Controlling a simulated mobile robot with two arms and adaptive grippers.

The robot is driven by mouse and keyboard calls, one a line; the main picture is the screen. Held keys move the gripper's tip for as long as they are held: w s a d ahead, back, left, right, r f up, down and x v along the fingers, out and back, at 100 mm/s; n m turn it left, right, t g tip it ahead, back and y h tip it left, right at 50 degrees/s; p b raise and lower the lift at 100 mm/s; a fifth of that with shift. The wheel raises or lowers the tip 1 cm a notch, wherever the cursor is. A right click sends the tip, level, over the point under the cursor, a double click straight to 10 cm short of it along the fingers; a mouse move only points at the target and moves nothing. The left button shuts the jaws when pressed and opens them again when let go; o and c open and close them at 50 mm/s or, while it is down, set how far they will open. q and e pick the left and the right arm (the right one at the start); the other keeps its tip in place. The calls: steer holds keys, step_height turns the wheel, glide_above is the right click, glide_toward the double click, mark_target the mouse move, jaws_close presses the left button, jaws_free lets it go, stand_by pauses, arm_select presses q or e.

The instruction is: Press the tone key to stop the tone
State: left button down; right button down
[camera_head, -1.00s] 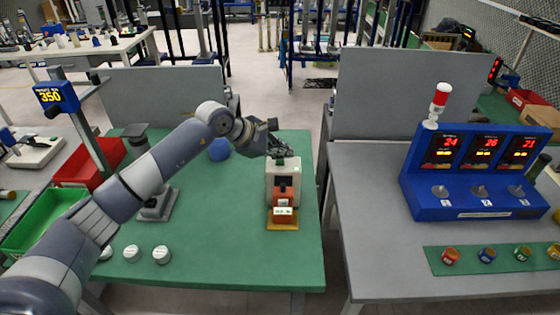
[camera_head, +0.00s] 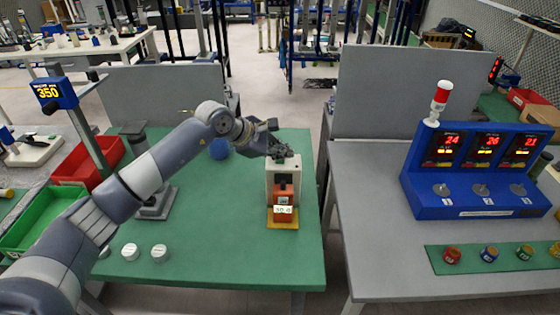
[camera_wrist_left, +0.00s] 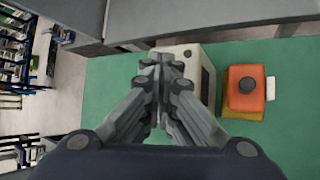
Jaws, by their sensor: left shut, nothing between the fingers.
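A cream box-shaped device (camera_head: 271,190) stands on the green bench mat. An orange unit (camera_head: 283,197) with a small lit display (camera_head: 284,210) sits in front of it on a yellow base (camera_head: 283,222). My left gripper (camera_head: 279,157) is shut and empty, with its fingertips at the top of the cream box. In the left wrist view the shut fingers (camera_wrist_left: 160,65) cover much of the cream box (camera_wrist_left: 188,52), and contact cannot be told. The orange unit (camera_wrist_left: 235,100) with a round black top knob (camera_wrist_left: 246,85) stands clear beside them. No key is clearly identifiable as the tone key.
Several white round pieces (camera_head: 160,251) lie at the front left of the green mat (camera_head: 225,255). A grey panel (camera_head: 175,95) backs the bench. A blue display console (camera_head: 475,175) stands on the right table.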

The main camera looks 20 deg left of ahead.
mark_target(281, 162)
arm_select(q)
steer(key=shift+r, duration=0.45)
stand_by(0.4)
step_height(281, 162, up, 6)
steer(key=shift+p, duration=1.15)
